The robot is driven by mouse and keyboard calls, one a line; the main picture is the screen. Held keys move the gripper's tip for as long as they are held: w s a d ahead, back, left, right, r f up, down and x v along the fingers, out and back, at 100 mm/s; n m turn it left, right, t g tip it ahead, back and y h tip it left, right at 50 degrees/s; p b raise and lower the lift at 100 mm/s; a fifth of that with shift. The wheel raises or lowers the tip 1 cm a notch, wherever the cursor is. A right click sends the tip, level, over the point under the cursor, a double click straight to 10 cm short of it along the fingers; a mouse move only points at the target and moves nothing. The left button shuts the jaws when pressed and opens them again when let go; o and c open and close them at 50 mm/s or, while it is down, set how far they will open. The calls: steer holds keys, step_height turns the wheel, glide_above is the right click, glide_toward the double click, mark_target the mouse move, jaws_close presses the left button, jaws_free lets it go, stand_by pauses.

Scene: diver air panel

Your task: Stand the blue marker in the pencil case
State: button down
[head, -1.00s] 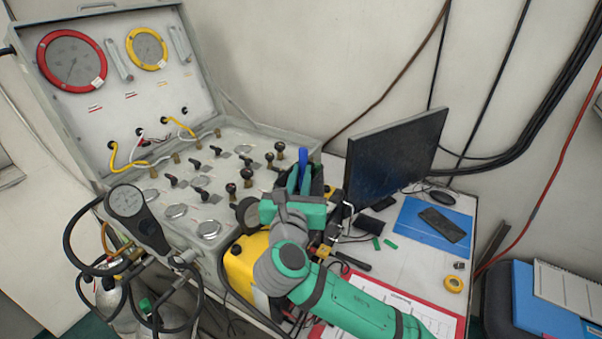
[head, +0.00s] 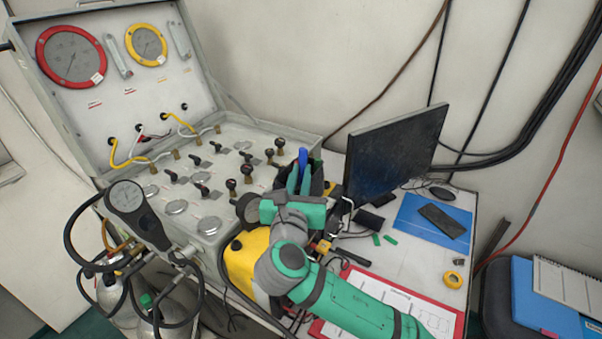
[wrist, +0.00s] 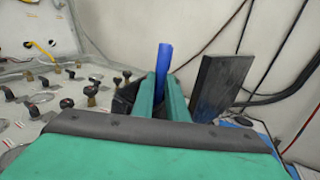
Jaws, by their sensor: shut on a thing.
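The blue marker (head: 303,156) stands roughly upright between the green fingers of my gripper (head: 299,180), which is shut on it. In the wrist view the marker (wrist: 163,57) rises above and between the two fingertips (wrist: 162,88); its lower part is hidden by the fingers. The dark pencil case (head: 317,180) is right at the fingers, partly hidden behind them, and shows dark beside them in the wrist view (wrist: 126,98). I cannot tell whether the marker's lower end is inside the case or touches its bottom.
The air panel case (head: 215,175) with several knobs is close on the left. A monitor (head: 393,150) stands close on the right. A red clipboard (head: 360,283) and blue folder (head: 408,222) lie on the desk.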

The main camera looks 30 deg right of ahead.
stand_by(0.4)
steer(key=c, duration=1.7)
jaws_free()
steer(key=shift+o, duration=0.2)
steer(key=shift+w, duration=0.1)
steer(key=shift+r, duration=1.1)
step_height(320, 180, up, 7)
steer(key=shift+f, duration=0.15)
